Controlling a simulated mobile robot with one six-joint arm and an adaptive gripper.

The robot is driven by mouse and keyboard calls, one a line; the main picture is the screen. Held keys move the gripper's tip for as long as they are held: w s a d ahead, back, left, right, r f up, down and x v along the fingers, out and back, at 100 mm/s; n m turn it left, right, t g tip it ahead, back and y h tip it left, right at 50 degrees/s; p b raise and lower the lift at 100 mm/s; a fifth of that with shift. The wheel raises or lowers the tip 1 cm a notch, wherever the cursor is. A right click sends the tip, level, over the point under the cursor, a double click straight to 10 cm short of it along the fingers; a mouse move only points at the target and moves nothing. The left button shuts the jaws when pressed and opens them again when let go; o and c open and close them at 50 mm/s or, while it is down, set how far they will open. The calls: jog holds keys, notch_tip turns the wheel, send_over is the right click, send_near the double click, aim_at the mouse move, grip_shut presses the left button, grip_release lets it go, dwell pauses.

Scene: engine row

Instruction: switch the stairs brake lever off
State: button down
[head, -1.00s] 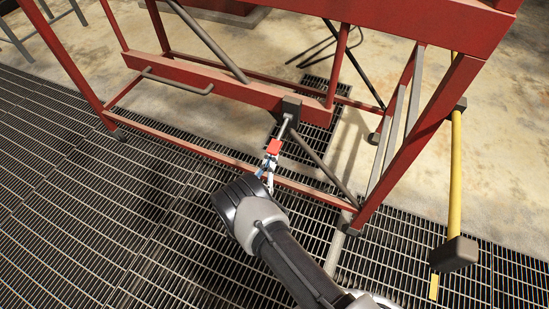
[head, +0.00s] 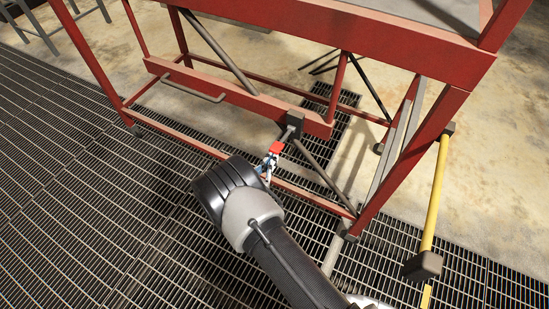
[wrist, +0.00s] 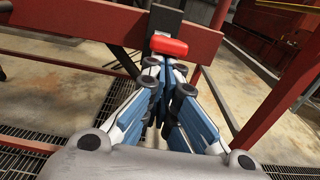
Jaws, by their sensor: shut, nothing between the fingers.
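The brake lever has a red grip (head: 276,147) on a grey shaft that rises to a dark bracket (head: 295,118) on the stairs' red lower beam. In the wrist view the red grip (wrist: 169,46) lies just beyond my fingertips, and the dark bracket (wrist: 167,19) stands behind it. My gripper (head: 270,160) is shut and empty, with its fingertips right at the near end of the grip. It also shows in the wrist view (wrist: 165,64). I cannot tell whether the fingertips touch the grip. The fingers hide part of the lever's lower side.
The red stair frame (head: 250,100) surrounds the lever, with a diagonal dark brace (head: 325,170) close to its right. A grey handle bar (head: 195,92) is on the beam at left. A yellow rail (head: 436,190) stands at right. Open grating (head: 90,180) lies at left.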

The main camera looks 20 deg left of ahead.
jog(key=r+g+p, duration=0.1)
jog(key=r, duration=0.1)
jog(key=r+g+p, duration=0.1)
jog(key=r, duration=0.1)
jog(key=shift+w+p, duration=0.2)
jog(key=shift+p, duration=0.2)
jog(key=shift+w+r, duration=0.15)
jog(key=shift+r, duration=0.4)
jog(key=shift+w+r+p, duration=0.1)
jog(key=shift+r+p, duration=0.1)
jog(key=shift+p, duration=0.1)
jog(key=shift+f, duration=0.1)
notch_tip(320, 180, down, 4)
jog(key=s+b, duration=0.2)
jog(key=b, duration=0.2)
jog(key=p, duration=0.2)
send_near(273, 151)
jog(key=shift+s+a+f, duration=0.1)
jog(key=shift+s+f, duration=0.1)
jog(key=shift+s, duration=0.35)
jog(key=shift+s+f, duration=0.25)
jog(key=shift+s, duration=0.25)
